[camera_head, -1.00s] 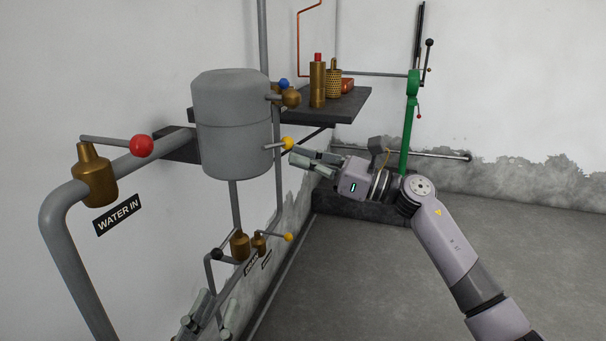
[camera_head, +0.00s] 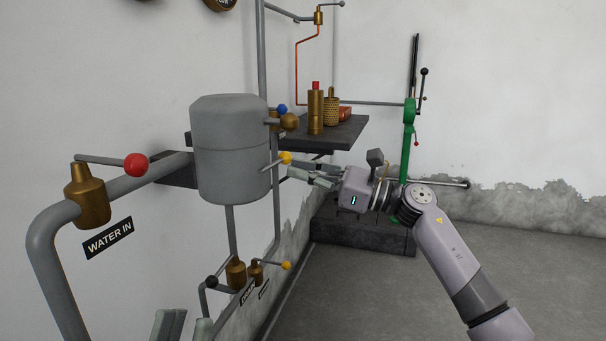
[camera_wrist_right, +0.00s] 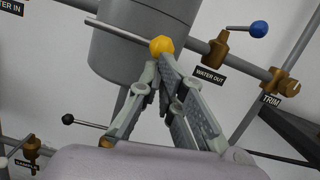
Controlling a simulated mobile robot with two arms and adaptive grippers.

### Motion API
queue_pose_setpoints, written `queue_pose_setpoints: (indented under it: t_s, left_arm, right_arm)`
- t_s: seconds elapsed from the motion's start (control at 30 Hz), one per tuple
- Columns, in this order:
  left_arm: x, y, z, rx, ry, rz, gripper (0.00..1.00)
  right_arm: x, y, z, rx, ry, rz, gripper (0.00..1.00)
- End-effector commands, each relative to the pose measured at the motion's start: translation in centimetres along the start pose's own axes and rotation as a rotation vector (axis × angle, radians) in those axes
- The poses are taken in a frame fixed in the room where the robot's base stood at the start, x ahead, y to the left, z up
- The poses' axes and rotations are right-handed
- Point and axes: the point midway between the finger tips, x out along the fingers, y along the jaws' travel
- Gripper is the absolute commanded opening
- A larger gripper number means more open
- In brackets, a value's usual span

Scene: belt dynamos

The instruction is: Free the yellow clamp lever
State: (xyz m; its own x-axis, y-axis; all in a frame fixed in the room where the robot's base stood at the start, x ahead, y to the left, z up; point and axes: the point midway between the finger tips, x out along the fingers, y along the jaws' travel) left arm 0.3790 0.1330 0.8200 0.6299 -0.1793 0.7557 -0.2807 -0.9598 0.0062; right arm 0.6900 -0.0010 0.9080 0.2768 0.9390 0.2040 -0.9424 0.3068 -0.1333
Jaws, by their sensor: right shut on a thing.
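The yellow-tipped clamp lever (camera_head: 285,158) sticks out from the lower right side of the grey tank (camera_head: 229,150), its rod slanting up to the ball. My right gripper (camera_head: 290,173) is shut on its ball end, with the fingertips just under the ball. In the right wrist view the yellow ball (camera_wrist_right: 161,45) shows at the tips of my fingers (camera_wrist_right: 160,64), and its grey rod runs up left across the tank. My left gripper (camera_head: 186,322) is at the bottom edge, cut off by the frame, its two fingers apart and nothing seen between them.
A red-knobbed lever (camera_head: 136,165) sits on the WATER IN valve at left. A second yellow knob (camera_head: 286,266) and a black knob (camera_head: 211,283) are on valves below the tank. A dark shelf (camera_head: 350,132) with brass parts stands behind. The floor at right is clear.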

Motion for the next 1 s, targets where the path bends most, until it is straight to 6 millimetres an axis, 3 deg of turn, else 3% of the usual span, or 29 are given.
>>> queue_pose_setpoints:
  t_s: [0.63,0.77,1.0]
  left_arm:
    - [0.0,-0.1,0.2,0.002,-0.012,-0.001,0.26]
    - [0.0,-0.1,0.2,0.001,-0.012,-0.001,0.26]
    - [0.0,0.0,0.2,0.001,-0.011,0.000,0.26]
  right_arm:
    - [-0.2,0.2,0.6,-0.004,-0.009,0.005,0.00]
    - [-2.0,0.0,0.5,-0.005,-0.006,0.002,0.00]
    - [-7.3,-0.1,0.2,-0.001,-0.004,-0.002,0.00]
